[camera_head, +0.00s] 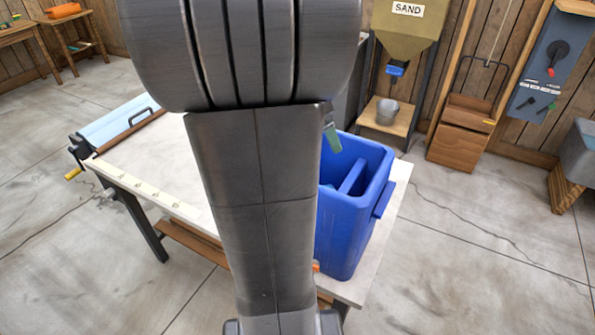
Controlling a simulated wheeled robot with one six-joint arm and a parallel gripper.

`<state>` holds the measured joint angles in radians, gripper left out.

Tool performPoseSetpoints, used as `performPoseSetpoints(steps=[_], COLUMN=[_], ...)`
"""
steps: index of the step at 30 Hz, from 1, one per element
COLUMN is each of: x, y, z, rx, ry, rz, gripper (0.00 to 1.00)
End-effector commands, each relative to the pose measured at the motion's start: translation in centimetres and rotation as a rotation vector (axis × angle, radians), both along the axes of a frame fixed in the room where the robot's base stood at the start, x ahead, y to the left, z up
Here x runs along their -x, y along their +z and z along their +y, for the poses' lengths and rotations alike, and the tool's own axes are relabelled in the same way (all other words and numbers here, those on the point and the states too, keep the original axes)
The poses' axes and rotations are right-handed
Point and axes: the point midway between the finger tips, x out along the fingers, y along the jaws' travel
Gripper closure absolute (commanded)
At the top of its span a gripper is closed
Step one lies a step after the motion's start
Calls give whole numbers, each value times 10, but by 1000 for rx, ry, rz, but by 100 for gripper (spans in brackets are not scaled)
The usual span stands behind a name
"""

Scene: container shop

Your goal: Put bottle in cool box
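A tall blue box (343,231) with an open top and a divider inside stands on the right part of the table; it may be the cool box. Its left side is hidden behind my arm. A light blue object with a dark handle (122,122) lies at the table's far left corner; I cannot tell what it is. A small greenish piece (333,138) shows at my arm's right edge, over the box's back rim; I cannot tell whether it is part of a bottle. No bottle is clearly visible. My gripper is hidden behind my arm.
The pale table (180,165) has bare surface left of my arm, with a dark clamp with a yellow handle (73,173) at its left edge. A sand hopper (408,30), a bucket (387,111) and a wooden box (459,145) stand behind.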

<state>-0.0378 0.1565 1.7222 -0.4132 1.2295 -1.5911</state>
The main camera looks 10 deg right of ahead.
Motion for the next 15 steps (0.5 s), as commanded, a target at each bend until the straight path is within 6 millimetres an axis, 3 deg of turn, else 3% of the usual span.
performPoseSetpoints(steps=[9, 15], x=[5, 7], y=[67, 98], z=[28, 40], rx=[-2, -1], ry=[3, 2], rz=[-5, -4], gripper=[20, 20])
